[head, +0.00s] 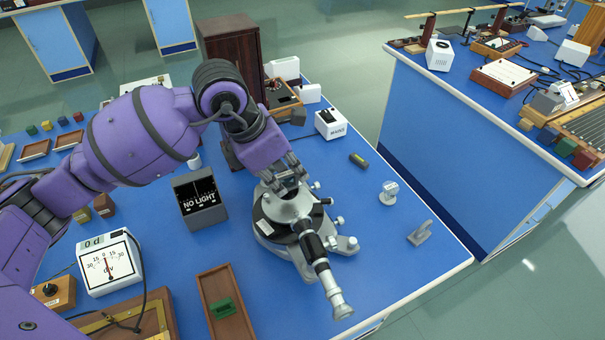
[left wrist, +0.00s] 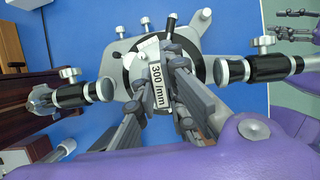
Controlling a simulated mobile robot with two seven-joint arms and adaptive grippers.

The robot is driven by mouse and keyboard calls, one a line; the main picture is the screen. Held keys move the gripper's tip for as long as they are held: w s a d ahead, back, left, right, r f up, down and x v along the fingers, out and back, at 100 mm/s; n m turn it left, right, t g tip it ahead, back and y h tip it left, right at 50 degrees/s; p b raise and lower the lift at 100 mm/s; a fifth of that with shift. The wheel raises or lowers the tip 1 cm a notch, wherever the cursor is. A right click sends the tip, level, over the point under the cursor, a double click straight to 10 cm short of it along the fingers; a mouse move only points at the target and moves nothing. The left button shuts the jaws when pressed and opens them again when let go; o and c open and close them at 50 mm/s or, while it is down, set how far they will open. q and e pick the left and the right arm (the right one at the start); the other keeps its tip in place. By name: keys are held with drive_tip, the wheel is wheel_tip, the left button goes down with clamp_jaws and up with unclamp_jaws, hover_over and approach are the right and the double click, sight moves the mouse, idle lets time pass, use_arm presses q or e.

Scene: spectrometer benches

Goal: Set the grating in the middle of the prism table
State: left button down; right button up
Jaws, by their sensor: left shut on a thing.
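The grating (left wrist: 156,75) is a small pale plate marked "300 /mm", seen in the left wrist view. My left gripper (left wrist: 168,62) is shut on it, over the middle of the spectrometer. In the head view my left gripper (head: 292,180) points down at the prism table (head: 283,208), a silvery round top above the spectrometer's dark disc. The gripper hides the grating there and covers part of the table. I cannot tell whether the grating touches the table. My right gripper (left wrist: 283,22) shows at the top right of the left wrist view, its fingers apart and empty.
The telescope (head: 322,268) sticks out towards the front. A "NO LIGHT" display (head: 200,203) stands left of the spectrometer, with a wooden tray (head: 233,326) in front. A dark cabinet (head: 231,50) and a mains box (head: 331,124) stand behind. The blue bench is fairly clear on the right.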

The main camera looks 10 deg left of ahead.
sight(286, 185)
use_arm(q)
drive_tip(key=shift+w+a+f, duration=0.1)
drive_tip(key=shift+f, duration=0.85)
drive_tip(key=shift+w+a+f, duration=0.1)
drive_tip(key=shift+f, duration=0.8)
drive_tip(key=shift+d+f, duration=0.1)
drive_tip(key=shift+f, duration=0.05)
drive_tip(key=c, duration=1.8)
unclamp_jaws()
drive_tip(key=shift+r, duration=0.3)
drive_tip(key=v, duration=1.1)
drive_tip(key=shift+s+r, duration=0.15)
drive_tip(key=shift+r, duration=0.2)
